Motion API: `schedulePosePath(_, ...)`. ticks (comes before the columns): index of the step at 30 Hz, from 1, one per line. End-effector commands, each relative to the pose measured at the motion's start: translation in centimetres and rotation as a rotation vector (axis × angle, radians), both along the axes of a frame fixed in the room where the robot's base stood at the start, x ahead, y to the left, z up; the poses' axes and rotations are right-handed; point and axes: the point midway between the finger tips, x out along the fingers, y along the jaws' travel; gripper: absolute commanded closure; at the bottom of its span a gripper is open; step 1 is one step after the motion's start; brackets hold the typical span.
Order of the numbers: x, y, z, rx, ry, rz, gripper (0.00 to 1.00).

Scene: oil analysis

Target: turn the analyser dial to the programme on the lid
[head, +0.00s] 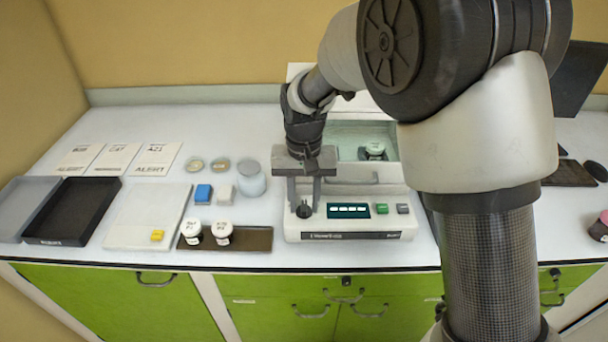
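The analyser (342,226) is a pale box on the bench with a small lit display (348,210) showing several white marks. Its dark round dial (304,211) is on the left of the front panel. My gripper (304,199) points down over the dial, its two fingers apart, one to each side; whether they touch it is too small to tell. A white-lidded jar (375,148) stands in the analyser's open chamber; the writing on its lid is unreadable here. Two more white-lidded jars (192,230) (222,232) stand on a brown tray (258,239).
Green (381,208) and grey (403,208) buttons sit right of the display. A glass jar (251,180), blue block (203,194), pale board (140,205), black tray (76,208) and ALERT cards (152,158) lie left. My arm hides the right middle of the bench.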

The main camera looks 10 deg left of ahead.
Motion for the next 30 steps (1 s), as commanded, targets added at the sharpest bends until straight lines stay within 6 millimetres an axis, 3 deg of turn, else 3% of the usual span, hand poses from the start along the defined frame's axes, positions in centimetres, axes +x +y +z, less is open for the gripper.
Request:
schedulePosePath(18, 0.1, 0.0, 13.9, 0.002, -0.004, 0.000, 0.70)
schedulePosePath(24, 0.0, 0.0, 16.1, 0.000, -0.001, 0.000, 0.70)
schedulePosePath(30, 0.0, 0.0, 16.6, 0.000, -0.001, 0.000, 0.70)
